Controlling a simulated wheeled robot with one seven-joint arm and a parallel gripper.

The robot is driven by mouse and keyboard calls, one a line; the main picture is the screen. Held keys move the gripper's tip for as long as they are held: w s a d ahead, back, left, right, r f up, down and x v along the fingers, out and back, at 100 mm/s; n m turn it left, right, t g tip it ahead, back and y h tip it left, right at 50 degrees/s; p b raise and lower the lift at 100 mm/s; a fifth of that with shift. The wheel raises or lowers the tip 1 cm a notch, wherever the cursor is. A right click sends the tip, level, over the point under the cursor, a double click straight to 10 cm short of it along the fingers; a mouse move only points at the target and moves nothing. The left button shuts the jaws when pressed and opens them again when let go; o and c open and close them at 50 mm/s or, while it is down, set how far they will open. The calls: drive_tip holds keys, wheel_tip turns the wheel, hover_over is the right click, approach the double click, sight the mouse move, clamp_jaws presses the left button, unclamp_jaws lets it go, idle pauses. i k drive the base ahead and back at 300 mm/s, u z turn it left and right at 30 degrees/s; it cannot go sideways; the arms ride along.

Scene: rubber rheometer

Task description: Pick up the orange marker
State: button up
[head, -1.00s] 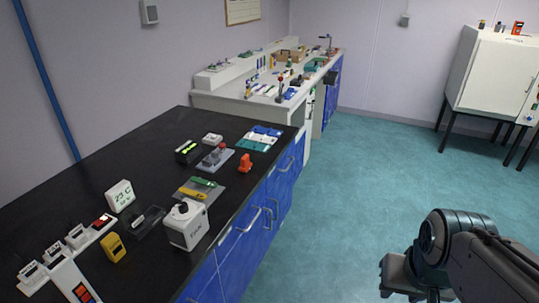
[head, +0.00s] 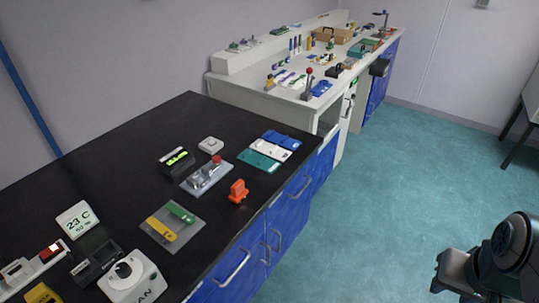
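I cannot make out a clear orange marker. Several small upright marker-like items stand at the back of the far white bench (head: 262,96), blue ones (head: 292,46) and a yellow-orange one (head: 310,43), too small to tell apart surely. A chunky orange object (head: 238,191) sits on the near black bench (head: 110,137), close to its right edge; its kind is unclear. My gripper (head: 445,275) is at the lower right over the floor, far from both benches. Its fingers are partly cut off and their opening does not show. I see nothing held in it.
The black bench holds a grey tray with green and yellow pieces (head: 172,225), a grey device with a red knob (head: 207,174), coloured cards (head: 268,150) and a 23 C display (head: 77,220). Blue drawer fronts with handles line its side. The teal floor (head: 400,180) is clear.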

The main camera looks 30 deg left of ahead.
sight(238, 192)
drive_tip(key=u, duration=0.6)
drive_tip(key=i, duration=0.8)
drive_tip(key=u, duration=1.2)
drive_tip(key=i, duration=0.35)
drive_tip(key=u, duration=0.4)
